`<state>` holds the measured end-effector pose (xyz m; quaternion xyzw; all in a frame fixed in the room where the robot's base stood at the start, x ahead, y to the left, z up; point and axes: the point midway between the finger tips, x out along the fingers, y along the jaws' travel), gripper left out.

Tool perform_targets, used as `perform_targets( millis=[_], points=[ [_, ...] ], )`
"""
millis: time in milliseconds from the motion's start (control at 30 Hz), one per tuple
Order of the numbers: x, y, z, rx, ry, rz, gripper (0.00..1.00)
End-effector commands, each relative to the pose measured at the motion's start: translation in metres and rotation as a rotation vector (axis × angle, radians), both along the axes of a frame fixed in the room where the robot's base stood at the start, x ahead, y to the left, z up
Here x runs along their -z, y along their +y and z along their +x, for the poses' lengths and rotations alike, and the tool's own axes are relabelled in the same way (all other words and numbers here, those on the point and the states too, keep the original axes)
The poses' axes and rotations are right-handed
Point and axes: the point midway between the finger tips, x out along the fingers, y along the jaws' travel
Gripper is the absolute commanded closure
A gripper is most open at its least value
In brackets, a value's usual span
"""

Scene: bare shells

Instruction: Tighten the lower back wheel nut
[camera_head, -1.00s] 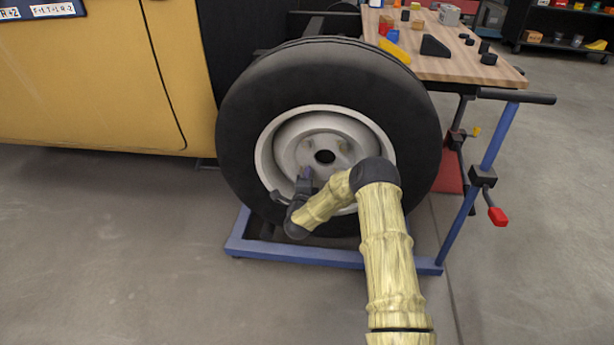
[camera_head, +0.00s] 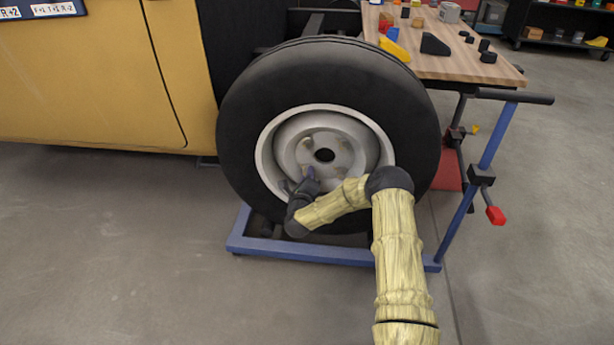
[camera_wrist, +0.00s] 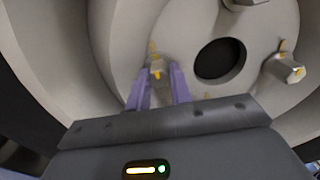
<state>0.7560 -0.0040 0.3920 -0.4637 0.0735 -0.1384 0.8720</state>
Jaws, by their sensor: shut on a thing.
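The black-tyred wheel (camera_head: 245,125) has a pale steel rim and hub with a dark centre hole and several nuts around it. In the head view my gripper (camera_head: 304,178) is at the hub's lower left and hides the nut there. In the wrist view my gripper (camera_wrist: 164,73) has its two purple fingers shut on a wheel nut (camera_wrist: 157,69) with yellow marks on and above it. A second nut (camera_wrist: 285,69) with yellow marks shows right of the centre hole, and a third (camera_wrist: 242,3) is cut off at the top edge.
The wheel stands by a yellow vehicle body (camera_head: 90,80) and above a blue frame (camera_head: 300,252). A wooden-topped bench (camera_head: 465,68) with small blocks is at the right, with a red-ended handle (camera_head: 496,215) below. The floor at left is clear.

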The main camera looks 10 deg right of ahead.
Motion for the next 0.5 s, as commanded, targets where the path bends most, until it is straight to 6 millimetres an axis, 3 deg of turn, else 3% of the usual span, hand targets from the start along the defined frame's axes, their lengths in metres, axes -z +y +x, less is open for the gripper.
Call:
perform_targets(
  millis=[267, 300, 400, 500],
  points=[
    [0.0019, 0.0005, -0.0005, -0.001, 0.004, 0.003, 1.00],
    [0.0019, 0.0005, -0.0005, -0.001, 0.004, 0.003, 0.73],
    [0.0014, 0.0005, -0.0004, -0.001, 0.003, 0.002, 0.57],
    [0.0009, 0.0004, -0.0002, 0.000, 0.002, 0.002, 0.57]
  ],
)
